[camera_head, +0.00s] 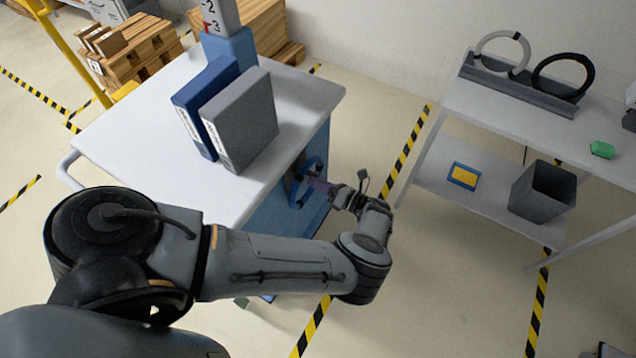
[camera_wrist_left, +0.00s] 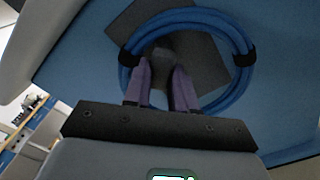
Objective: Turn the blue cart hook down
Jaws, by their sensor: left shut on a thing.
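The blue cart (camera_head: 285,212) has a white top, and a coiled blue hose (camera_head: 318,166) hangs on its right side. In the left wrist view the coil (camera_wrist_left: 236,38) loops around a dark plate (camera_wrist_left: 205,65) on the cart's blue side. My left gripper (camera_head: 319,185) is at that side, inside the coil. Its purple fingers (camera_wrist_left: 162,72) are shut on a small dark piece, the cart hook (camera_wrist_left: 163,48), in front of the plate. The hook's exact direction is hard to tell. My right gripper is in neither view.
A blue binder (camera_head: 205,100) and a grey binder (camera_head: 245,120) stand on the cart. Open floor lies between. Wooden pallets (camera_head: 140,60) are behind.

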